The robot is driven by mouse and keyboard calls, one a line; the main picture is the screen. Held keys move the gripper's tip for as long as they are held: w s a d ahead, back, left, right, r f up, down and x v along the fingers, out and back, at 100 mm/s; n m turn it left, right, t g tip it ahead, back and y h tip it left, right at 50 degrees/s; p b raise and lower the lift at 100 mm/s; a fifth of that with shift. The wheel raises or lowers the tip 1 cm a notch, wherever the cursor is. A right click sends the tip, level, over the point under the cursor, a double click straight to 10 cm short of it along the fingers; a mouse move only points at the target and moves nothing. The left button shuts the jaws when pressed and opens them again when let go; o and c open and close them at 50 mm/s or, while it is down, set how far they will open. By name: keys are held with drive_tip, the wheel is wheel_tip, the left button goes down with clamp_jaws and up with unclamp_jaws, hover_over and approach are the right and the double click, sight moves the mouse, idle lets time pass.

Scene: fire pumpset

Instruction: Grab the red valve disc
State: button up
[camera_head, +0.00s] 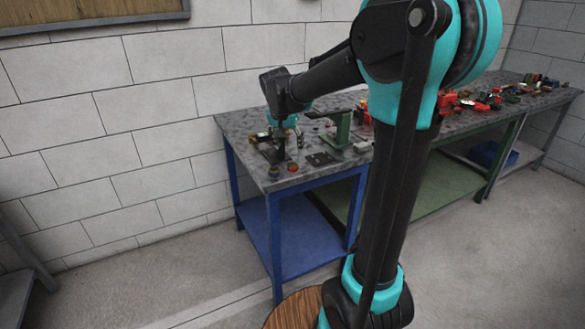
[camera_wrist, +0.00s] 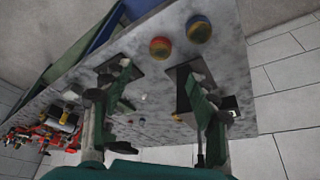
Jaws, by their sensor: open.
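A round disc with a reddish top and yellow rim (camera_wrist: 160,48) lies on the grey mottled tabletop in the wrist view, beyond my fingertips. It seems to be the red valve disc. In the head view two small discs, one reddish (camera_head: 292,167) and one darker (camera_head: 274,172), show near the front left corner. My gripper (camera_wrist: 157,78) is open, with its fingers wide apart and nothing between them. In the head view my gripper (camera_head: 284,138) is above the table, behind the discs.
The grey tabletop (camera_head: 238,128) stands on blue legs. A green vise-like stand (camera_head: 341,130) rises right of my gripper, and dark flat plates (camera_head: 320,159) lie nearby. Several red parts (camera_head: 480,104) crowd the table's right side. The white block wall (camera_head: 150,130) is behind.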

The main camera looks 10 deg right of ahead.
sight(292, 164)
drive_tip(key=x, duration=1)
drive_tip(key=shift+w+d+f, duration=0.1)
drive_tip(key=shift+w+f, duration=0.1)
drive_tip(key=shift+f, duration=0.05)
drive_tip(key=shift+c, duration=0.2)
clamp_jaws()
